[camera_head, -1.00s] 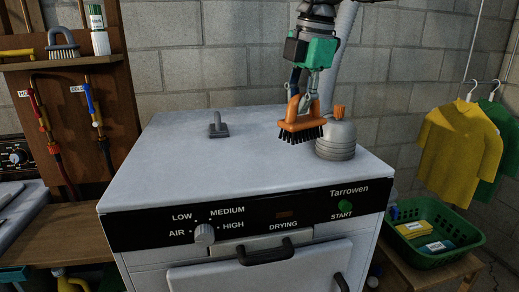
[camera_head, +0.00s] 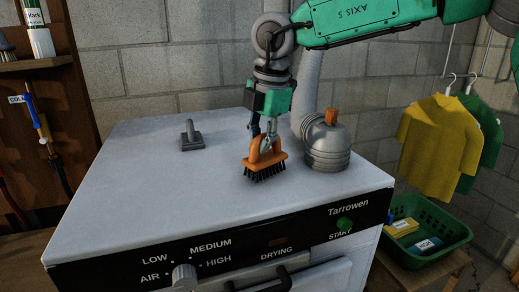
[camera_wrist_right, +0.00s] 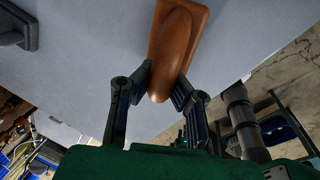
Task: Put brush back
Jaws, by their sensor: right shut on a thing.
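The orange brush (camera_head: 266,165) with dark bristles pointing down is just above or on the dryer top (camera_head: 130,225); I cannot tell if the bristles touch. My right gripper (camera_head: 266,142) is shut on its arched handle. In the right wrist view the brush handle (camera_wrist_right: 175,50) lies between the two fingers of my right gripper (camera_wrist_right: 165,90). Part of another brush shows at the left edge. My left gripper is not in view.
A small dark handled object (camera_head: 191,136) sits on the dryer top to the left. Hoses and valves hang below the shelf. A green basket (camera_head: 440,235) and hanging shirts (camera_head: 437,143) are at right.

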